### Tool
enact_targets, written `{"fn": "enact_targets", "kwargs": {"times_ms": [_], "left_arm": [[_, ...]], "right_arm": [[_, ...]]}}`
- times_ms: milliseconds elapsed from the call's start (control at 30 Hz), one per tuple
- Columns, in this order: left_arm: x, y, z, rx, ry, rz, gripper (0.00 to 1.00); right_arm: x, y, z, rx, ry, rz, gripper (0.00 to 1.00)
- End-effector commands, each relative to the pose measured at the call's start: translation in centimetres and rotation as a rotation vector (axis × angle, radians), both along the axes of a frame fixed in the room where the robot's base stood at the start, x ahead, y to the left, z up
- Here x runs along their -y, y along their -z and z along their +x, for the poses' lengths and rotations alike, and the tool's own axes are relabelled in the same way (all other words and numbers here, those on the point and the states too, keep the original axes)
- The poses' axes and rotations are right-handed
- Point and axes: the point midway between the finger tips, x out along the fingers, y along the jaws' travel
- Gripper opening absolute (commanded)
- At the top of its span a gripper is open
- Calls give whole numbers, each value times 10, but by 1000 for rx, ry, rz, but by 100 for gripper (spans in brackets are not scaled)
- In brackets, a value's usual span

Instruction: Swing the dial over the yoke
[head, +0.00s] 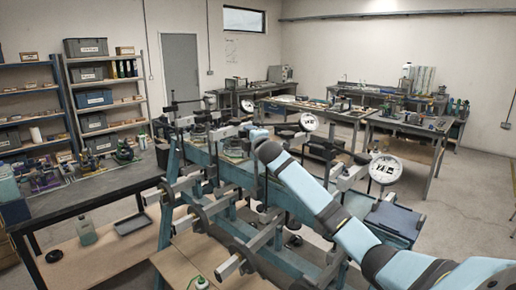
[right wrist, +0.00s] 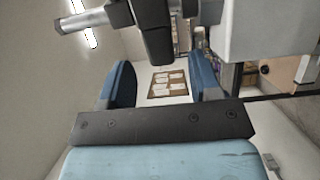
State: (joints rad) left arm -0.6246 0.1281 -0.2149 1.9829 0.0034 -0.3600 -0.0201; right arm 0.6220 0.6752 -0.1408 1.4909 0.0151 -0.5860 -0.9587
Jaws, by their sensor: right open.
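A long blue frame (head: 215,168) with several grey and dark lever arms runs across the middle of the head view. One white round dial (head: 385,169) with black marks stands at its right side; a second dial (head: 309,122) stands farther back. I cannot tell which part is the yoke. My right arm comes in from the lower right over the frame, and its gripper end is hidden there. A dark block (right wrist: 155,32) and a metal rod (right wrist: 82,20) are close beyond the fingers.
A black-topped bench (head: 95,190) with bottles and tools stands at the left, shelves (head: 95,98) with bins behind it. Workbenches (head: 405,125) with tools line the back right. Bare floor (head: 440,200) shows at the right. A pale grey housing (right wrist: 265,30) is near the right wrist.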

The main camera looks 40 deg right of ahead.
Motion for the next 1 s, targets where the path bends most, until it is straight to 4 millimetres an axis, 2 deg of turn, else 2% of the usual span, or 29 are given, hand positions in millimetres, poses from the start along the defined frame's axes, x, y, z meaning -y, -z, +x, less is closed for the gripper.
{"fn": "enact_targets", "kwargs": {"times_ms": [33,200,400,567,800,933,1000], "left_arm": [[1,7,1,1,1,-1,81],[2,14,3,4,6,-3,81],[4,19,3,1,11,-3,81],[5,19,3,1,14,-5,81],[6,19,2,1,14,-6,81],[5,19,2,2,14,-6,81],[5,19,2,2,13,-6,81]], "right_arm": [[-4,4,-13,-1,-1,-5,57],[-15,3,-49,1,-2,-3,57],[-23,2,-76,1,0,-1,57],[-25,0,-83,1,0,0,57],[-26,-1,-84,1,0,0,57],[-30,9,-84,-8,-7,13,28],[-41,28,-86,-26,-20,45,12]]}}
